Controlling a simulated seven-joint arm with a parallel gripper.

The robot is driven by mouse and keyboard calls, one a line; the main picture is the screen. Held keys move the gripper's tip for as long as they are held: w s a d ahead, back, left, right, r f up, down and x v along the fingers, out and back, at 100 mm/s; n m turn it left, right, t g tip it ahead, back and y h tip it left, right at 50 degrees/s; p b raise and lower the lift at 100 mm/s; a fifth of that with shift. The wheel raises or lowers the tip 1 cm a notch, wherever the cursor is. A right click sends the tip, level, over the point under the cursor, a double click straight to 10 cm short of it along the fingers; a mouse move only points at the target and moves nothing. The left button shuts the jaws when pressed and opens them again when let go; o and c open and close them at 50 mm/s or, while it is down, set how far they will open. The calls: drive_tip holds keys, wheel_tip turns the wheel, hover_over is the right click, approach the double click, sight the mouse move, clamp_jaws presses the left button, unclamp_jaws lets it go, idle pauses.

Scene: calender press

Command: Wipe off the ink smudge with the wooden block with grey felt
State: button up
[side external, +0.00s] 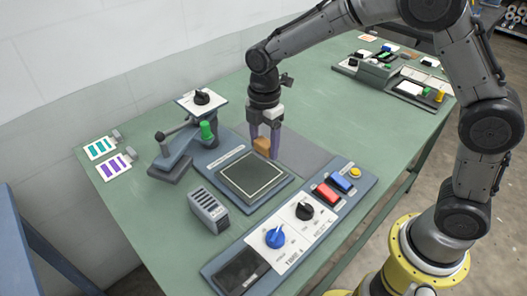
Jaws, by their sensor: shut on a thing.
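The wooden block (262,144) shows as a small orange-brown piece between the fingers of my gripper (265,143). My gripper is shut on it, just behind the upper right of the dark square plate (252,176) with the pale outline. The grey felt under the block is too small to make out. I cannot tell whether the block touches the surface below. No ink smudge can be made out in this view.
A grey slotted box (208,208) and a panel with a blue dial (275,237), black dial, red and blue buttons lie in front. Another console (385,75) is at the back right. Green table (150,225) is bare at the left front.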

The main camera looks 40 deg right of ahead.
drive_tip(key=shift+r, duration=1.9)
